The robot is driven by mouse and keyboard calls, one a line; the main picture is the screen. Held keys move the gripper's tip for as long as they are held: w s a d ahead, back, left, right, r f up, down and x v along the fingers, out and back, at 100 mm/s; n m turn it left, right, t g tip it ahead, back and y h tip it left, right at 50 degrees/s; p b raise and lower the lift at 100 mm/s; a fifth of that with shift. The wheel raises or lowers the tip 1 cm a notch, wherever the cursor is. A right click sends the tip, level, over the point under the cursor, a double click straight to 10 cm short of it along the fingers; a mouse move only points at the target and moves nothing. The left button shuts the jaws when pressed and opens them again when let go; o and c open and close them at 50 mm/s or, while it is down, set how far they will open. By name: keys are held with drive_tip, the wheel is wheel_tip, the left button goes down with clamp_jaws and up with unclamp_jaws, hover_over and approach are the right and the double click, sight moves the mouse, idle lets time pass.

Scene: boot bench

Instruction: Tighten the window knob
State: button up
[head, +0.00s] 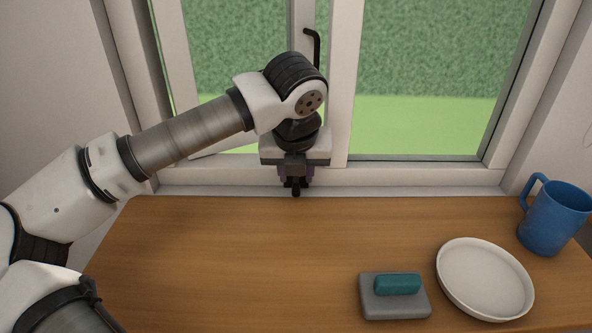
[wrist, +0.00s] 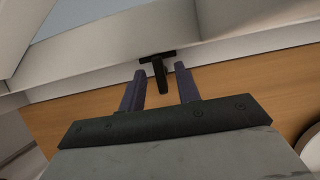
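A small black knob with a crosswise plate and a short stem (wrist: 160,76) sits on the pale lower window frame in the wrist view. My gripper (wrist: 160,70) has its two purple fingers apart, one on each side of the stem in the picture. A clear gap shows between each finger and the stem, and nothing is held. In the head view my gripper (head: 296,180) points down at the sill, and a dark stub (head: 296,190) shows between its fingers. A black hooked handle (head: 315,48) stands higher on the window's middle post, partly behind my wrist.
The left window sash (head: 183,75) stands at an angle to its frame. On the wooden bench (head: 220,270) at the right are a grey block with a teal top (head: 394,308), a white plate (head: 485,278) and a blue mug (head: 556,217). The bench's middle is clear.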

drive_tip(key=shift+r, duration=0.1)
drive_tip(key=b+v, duration=0.1)
drive_tip(key=v, duration=1.2)
drive_tip(key=shift+r, duration=0.3)
drive_tip(key=shift+s, duration=0.1)
